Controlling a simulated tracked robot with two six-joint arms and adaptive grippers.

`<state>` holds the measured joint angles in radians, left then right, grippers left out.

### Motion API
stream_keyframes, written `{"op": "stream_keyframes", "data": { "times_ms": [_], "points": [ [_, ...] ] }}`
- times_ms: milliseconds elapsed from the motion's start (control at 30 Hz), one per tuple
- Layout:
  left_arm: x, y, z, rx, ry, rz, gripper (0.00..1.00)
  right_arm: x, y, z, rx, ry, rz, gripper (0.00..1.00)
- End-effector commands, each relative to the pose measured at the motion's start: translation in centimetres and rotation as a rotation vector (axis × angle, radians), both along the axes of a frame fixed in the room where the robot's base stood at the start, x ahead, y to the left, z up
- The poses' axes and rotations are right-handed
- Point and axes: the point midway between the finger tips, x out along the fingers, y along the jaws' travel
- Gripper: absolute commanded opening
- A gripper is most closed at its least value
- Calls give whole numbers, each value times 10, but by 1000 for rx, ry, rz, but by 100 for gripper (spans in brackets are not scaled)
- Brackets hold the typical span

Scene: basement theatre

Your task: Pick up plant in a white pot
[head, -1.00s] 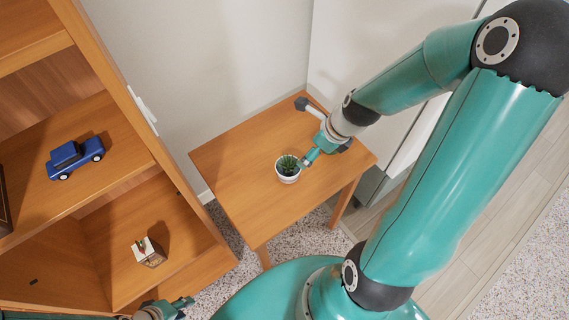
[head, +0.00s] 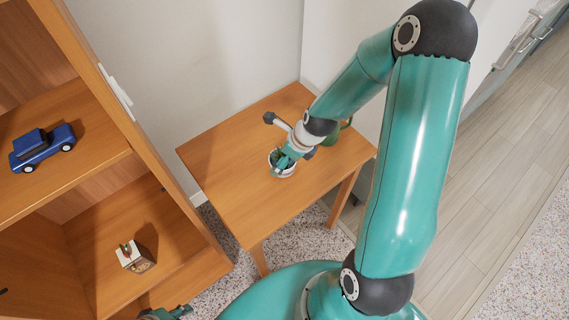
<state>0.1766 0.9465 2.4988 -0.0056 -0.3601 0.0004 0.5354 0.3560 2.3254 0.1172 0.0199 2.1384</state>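The plant in a white pot (head: 286,173) stands on the small wooden table. Its white side shows below my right gripper, and most of its green leaves are covered. My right gripper (head: 283,163) points down at the plant from the upper right and overlaps the pot's top in the picture. I cannot tell whether its fingers touch the pot or how far apart they are. My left gripper (head: 172,314) is at the bottom edge, mostly cut off, well away from the table, and its opening is not clear.
The wooden table (head: 225,180) is largely bare. A green object (head: 336,131) is partly hidden behind my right wrist. A wooden shelf (head: 110,175) at left holds a blue toy car (head: 42,147) and a small patterned box (head: 136,257). Walls stand behind the table.

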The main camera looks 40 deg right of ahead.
Motion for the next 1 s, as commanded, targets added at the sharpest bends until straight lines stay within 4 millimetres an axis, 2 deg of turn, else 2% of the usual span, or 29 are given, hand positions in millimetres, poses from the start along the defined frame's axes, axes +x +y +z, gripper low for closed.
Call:
{"op": "stream_keyframes", "data": {
  "times_ms": [33, 100, 333, 367, 767, 1000],
  "points": [
    [0, 0, -7, 0, 0, 0, 34, 2, 1, -10, 1, 0, 4, 100],
    [0, 0, -9, 0, 0, 0, 34, 5, 2, -14, 1, 0, 2, 100],
    [0, 0, -8, 0, 0, 0, 34, 5, 2, -13, 0, 0, 1, 100],
    [0, 0, -8, 0, 0, 0, 34, 5, 2, -13, 0, 0, 1, 97],
    [0, 0, -8, 0, 0, 0, 34, 5, 2, -13, 0, 0, 1, 30],
    [0, 0, -7, 0, 0, 0, 34, 5, 1, -12, -1, 0, 0, 28]
  ]
}}
